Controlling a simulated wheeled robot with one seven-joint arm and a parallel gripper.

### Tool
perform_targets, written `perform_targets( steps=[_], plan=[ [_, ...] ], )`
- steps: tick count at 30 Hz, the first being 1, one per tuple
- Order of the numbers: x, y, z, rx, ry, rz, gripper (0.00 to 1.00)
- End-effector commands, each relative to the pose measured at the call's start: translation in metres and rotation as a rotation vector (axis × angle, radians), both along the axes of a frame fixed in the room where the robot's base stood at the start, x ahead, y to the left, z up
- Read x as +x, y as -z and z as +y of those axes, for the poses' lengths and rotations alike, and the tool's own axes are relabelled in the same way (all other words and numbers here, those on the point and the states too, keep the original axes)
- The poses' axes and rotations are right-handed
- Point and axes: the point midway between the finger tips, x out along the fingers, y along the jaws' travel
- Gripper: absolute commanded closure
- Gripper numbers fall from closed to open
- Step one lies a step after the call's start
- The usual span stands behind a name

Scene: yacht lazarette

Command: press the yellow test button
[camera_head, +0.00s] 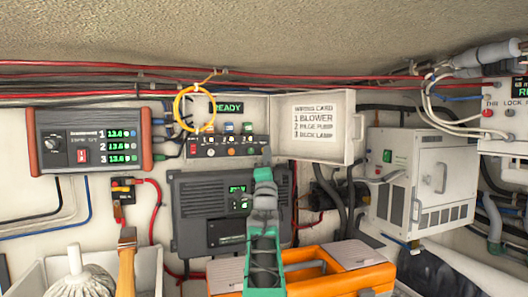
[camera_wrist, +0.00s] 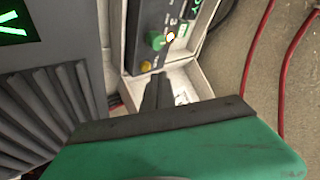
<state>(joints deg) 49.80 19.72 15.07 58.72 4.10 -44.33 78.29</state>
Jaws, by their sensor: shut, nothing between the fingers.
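The switch panel (camera_head: 222,146) sits below the green READY display (camera_head: 229,107) in the head view. My green gripper (camera_head: 263,172) is raised at the panel's lower right corner. In the wrist view its dark fingers (camera_wrist: 158,78) are shut and empty, with tips just below the yellow button. A small gap seems to show; contact cannot be judged.
An open white lid (camera_head: 317,130) with a wiring card is right of the panel. A dark ribbed unit (camera_head: 200,205) with a green display is below it. Red cables run along the wall top.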

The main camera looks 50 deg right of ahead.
Motion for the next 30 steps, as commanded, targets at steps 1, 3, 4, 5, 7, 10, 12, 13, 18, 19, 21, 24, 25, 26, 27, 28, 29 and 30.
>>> perform_targets(
  steps=[1,3,4,5,7,10,12,13,18,19,21,24,25,26,27,28,29,30],
  plan=[
    [0.0,0.0,0.0,0.0,0.0,0.0,1.0],
    [0.0,0.0,0.0,0.0,0.0,0.0,1.0],
    [0.0,0.0,0.0,0.0,0.0,0.0,1.0],
    [0.0,0.0,0.0,0.0,0.0,0.0,1.0],
    [0.0,0.0,0.0,0.0,0.0,0.0,1.0],
    [0.0,0.0,0.0,0.0,0.0,0.0,1.0],
    [0.0,0.0,0.0,0.0,0.0,0.0,1.0],
    [0.0,0.0,0.0,0.0,0.0,0.0,1.0],
    [0.0031,-0.0004,-0.0016,-0.001,0.0,0.0,1.0],
    [0.0041,-0.0003,-0.0022,-0.001,0.0,0.0,1.0],
    [0.0065,0.0002,-0.0038,0.0,0.0,0.0,1.0],
    [0.0074,-0.0004,-0.0043,-0.001,0.0,0.0,1.0],
    [0.0073,-0.0004,-0.0042,-0.001,0.0,0.0,1.0],
    [0.0072,-0.0004,-0.0042,-0.001,0.0,0.0,1.0],
    [0.0073,-0.0004,-0.0042,-0.001,0.0,0.0,1.0],
    [0.0072,-0.0004,-0.0041,-0.001,0.0,0.0,1.0],
    [0.0072,-0.0004,-0.0041,-0.001,0.0,0.0,1.0],
    [0.0073,-0.0003,-0.0042,0.0,0.0,0.0,1.0]
  ],
)
